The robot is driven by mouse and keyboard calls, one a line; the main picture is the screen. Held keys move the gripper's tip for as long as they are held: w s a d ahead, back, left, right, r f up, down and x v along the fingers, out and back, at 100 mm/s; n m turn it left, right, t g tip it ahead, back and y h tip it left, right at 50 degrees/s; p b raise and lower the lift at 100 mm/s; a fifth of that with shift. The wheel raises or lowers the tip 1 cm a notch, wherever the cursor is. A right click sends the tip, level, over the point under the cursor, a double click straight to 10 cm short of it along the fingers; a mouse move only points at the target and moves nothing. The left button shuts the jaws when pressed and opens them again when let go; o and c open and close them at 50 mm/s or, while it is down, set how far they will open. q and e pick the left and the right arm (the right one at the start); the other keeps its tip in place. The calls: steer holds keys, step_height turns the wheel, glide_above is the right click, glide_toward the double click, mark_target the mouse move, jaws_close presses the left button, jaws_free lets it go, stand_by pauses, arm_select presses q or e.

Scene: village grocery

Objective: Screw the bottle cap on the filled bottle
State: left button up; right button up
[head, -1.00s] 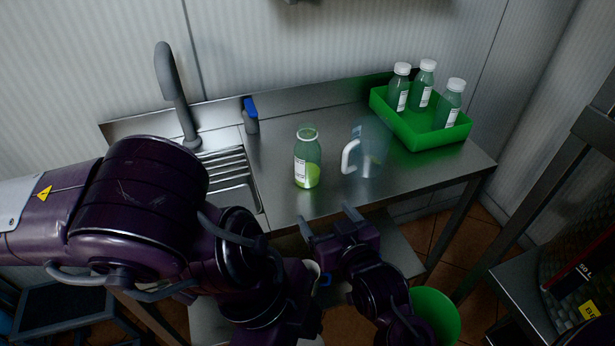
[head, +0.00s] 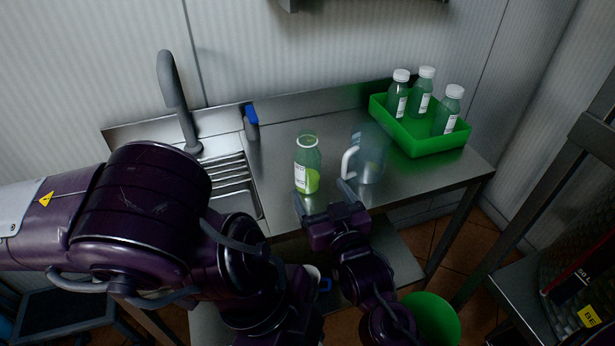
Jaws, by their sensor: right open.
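The filled bottle (head: 307,167) stands upright and uncapped on the steel counter, with green liquid in its lower part and a white label. My right gripper (head: 323,194) is open and empty at the counter's front edge. Its fingers point towards the bottle, just in front of it and apart from it. My left arm comes in from the left and folds down at the bottom middle, but its gripper does not show. I see no loose bottle cap on the counter.
A clear jug (head: 369,160) with a white handle stands right of the bottle. A green crate (head: 425,143) holds three white-capped bottles at the back right. The sink (head: 233,185) with a grey tap (head: 176,100) is on the left. A blue-topped item (head: 251,122) stands behind. A green bin (head: 432,318) is below.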

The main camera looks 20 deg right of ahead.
mark_target(312, 174)
arm_select(q)
steer(key=shift+r, duration=0.25)
arm_select(e)
steer(key=w, duration=0.3)
steer(key=shift+w, duration=0.1)
arm_select(q)
steer(key=shift+r+p, duration=0.15)
steer(key=shift+p, duration=0.15)
arm_select(e)
steer(key=shift+w, duration=0.35)
arm_select(q)
steer(key=shift+r+p, duration=0.3)
steer(key=shift+p, duration=0.05)
arm_select(e)
steer(key=w, duration=0.4)
steer(key=shift+w+d+f, duration=0.1)
steer(key=shift+w+f, duration=0.15)
steer(key=shift+f, duration=0.15)
steer(key=shift+s, duration=0.1)
steer(key=c, duration=1.3)
steer(key=shift+o, duration=0.2)
steer(key=shift+r, duration=0.15)
